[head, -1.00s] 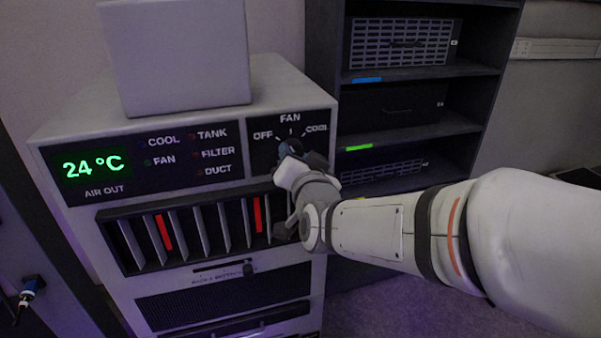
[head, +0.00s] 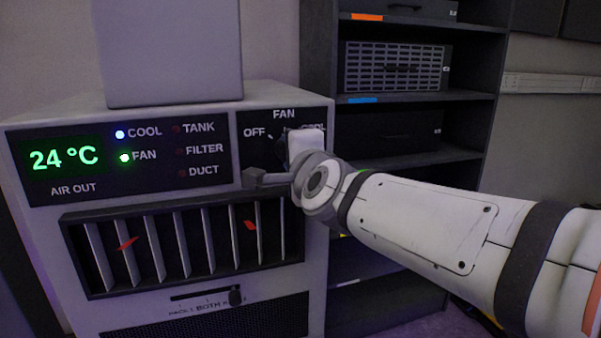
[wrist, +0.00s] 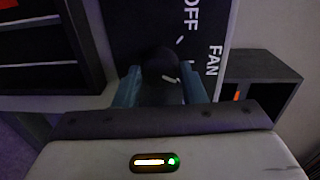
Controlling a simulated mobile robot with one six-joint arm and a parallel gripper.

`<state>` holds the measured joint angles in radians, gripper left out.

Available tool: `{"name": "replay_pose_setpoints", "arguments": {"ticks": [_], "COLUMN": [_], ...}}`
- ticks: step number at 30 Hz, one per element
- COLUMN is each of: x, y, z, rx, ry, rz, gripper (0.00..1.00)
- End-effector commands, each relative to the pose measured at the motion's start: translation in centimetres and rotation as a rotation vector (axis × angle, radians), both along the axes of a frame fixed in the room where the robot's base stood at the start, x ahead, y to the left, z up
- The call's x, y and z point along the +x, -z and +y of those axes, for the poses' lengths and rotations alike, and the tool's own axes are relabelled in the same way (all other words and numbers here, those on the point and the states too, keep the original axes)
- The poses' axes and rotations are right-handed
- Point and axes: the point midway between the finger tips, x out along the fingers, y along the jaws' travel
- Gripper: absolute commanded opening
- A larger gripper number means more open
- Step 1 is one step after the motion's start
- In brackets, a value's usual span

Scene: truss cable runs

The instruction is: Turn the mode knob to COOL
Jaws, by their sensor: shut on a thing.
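The mode knob (wrist: 160,68) is dark and sits on the black dial panel between OFF, FAN and COOL labels. My gripper (wrist: 160,90) is shut on it, one blue-grey finger on each side. In the head view my gripper (head: 303,146) covers most of the knob and part of the COOL label. The exact pointing of the knob is hard to read there. On the display panel (head: 90,187) the COOL light (head: 120,134) glows blue and the FAN light (head: 125,157) glows pale green. The display reads 24 °C.
A louvred vent (head: 180,245) with red strips lies below the dial, with a slider (head: 235,296) under it. A grey box (head: 172,55) stands on top of the unit. A dark shelf rack (head: 400,150) stands close on the right, behind my arm.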

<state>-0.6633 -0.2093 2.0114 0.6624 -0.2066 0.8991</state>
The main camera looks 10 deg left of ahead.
Motion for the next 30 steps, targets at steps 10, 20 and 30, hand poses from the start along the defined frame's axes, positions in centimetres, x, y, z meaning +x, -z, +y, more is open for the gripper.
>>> {"name": "replay_pose_setpoints", "arguments": {"ticks": [10,20,30], "x": [0.09,0.1,0.1], "y": [0.22,0.06,-0.03], "z": [-0.08,-0.09,-0.11], "rx": [0.226,0.332,0.354], "ry": [0.002,0.001,0.002], "rz": [0.137,0.204,0.217], "gripper": [0.14,0.14,0.14]}}
